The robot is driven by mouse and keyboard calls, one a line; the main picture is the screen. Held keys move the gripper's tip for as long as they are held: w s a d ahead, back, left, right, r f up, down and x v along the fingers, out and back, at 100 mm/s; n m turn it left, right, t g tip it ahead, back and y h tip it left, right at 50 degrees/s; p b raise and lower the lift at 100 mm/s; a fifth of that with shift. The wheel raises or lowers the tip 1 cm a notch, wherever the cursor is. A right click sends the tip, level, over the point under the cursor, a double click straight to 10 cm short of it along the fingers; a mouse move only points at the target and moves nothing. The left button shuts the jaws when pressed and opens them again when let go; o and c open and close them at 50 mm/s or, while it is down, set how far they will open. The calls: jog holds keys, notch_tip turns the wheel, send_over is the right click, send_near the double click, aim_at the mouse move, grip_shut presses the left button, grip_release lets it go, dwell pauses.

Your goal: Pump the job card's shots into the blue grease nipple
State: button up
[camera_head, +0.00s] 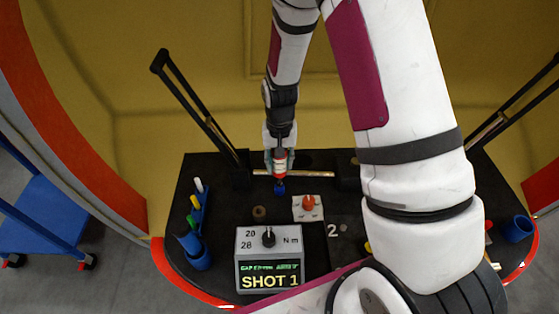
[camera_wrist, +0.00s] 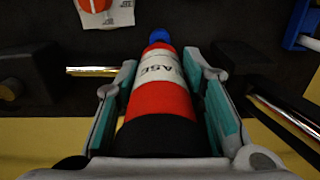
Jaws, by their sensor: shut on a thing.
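My gripper (camera_head: 280,160) is shut on a red grease tube with a white label (camera_wrist: 158,95), whose lettering reads "ASE" in the wrist view. The tube also shows in the head view (camera_head: 281,167), pointing down at the dark bench. A blue piece (camera_wrist: 160,37) is at the tube's far end; it also shows in the head view (camera_head: 279,189). I cannot tell whether it is the tube's tip or the blue nipple, or whether the two touch. A display box (camera_head: 269,258) at the front reads "SHOT 1". No job card can be made out for certain.
A red knob on a white plate (camera_head: 308,204) sits right of the tube. A metal rod (camera_head: 300,174) runs behind. A blue holder with coloured pens (camera_head: 197,222) stands left, a blue cup (camera_head: 518,229) right. My arm hides much of the bench's right side.

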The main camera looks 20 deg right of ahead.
jog(key=shift+f, duration=0.5)
dwell(0.5)
notch_tip(320, 180, up, 6)
jog(key=shift+f+p, duration=0.25)
jog(key=shift+p, duration=0.9)
jog(key=shift+s, duration=0.1)
